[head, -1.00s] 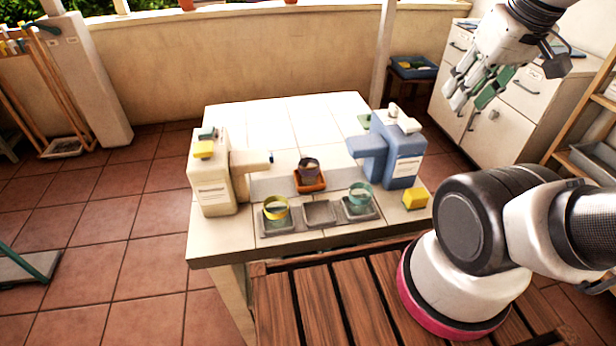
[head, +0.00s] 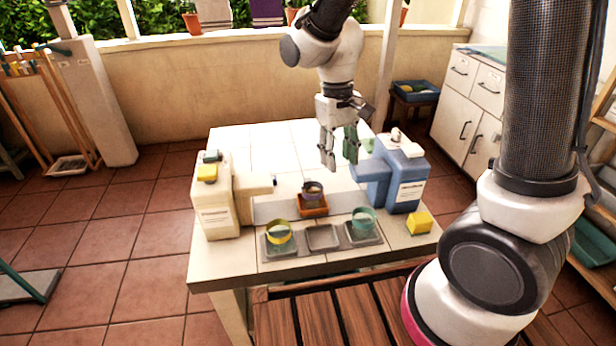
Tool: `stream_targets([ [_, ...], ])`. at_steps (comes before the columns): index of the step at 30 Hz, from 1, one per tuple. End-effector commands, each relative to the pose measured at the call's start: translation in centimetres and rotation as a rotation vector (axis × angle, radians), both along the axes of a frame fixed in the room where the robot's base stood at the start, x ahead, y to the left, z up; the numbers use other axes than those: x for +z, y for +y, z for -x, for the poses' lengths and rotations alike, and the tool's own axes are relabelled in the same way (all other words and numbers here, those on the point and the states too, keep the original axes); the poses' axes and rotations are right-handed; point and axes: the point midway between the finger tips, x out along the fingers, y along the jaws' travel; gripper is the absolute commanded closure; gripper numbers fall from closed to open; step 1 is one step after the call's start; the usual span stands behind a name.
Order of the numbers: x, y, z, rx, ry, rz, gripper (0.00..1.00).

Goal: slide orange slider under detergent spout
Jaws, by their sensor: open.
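The orange slider (head: 313,209) sits on a grey track strip (head: 270,209) in the middle of the table, with a dark purple-rimmed cup (head: 313,189) on it. A cream dispenser (head: 215,205) stands left with a spout (head: 260,184) pointing right. A blue dispenser (head: 405,180) stands right with a spout (head: 368,171) pointing left. I cannot tell from the labels which one is detergent. The slider lies between the two spouts. My gripper (head: 340,164) is open and empty, fingers pointing down, above the table behind and slightly right of the slider, apart from it.
In front of the slider are grey trays: the left with a yellow-rimmed cup (head: 279,232), the middle tray (head: 322,237) empty, the right with a teal cup (head: 364,219). A yellow block (head: 420,222) lies at the right edge. The back of the table (head: 265,143) is clear.

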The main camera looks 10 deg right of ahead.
Motion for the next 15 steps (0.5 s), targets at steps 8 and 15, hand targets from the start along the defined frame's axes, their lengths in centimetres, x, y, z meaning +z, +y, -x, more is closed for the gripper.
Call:
stream_targets([
  [8,-3.1,5.8,-6.7,-0.229,-0.103,-0.037,0.59],
  [15,-5.0,5.9,-6.9,-0.294,-0.113,-0.039,0.59],
])
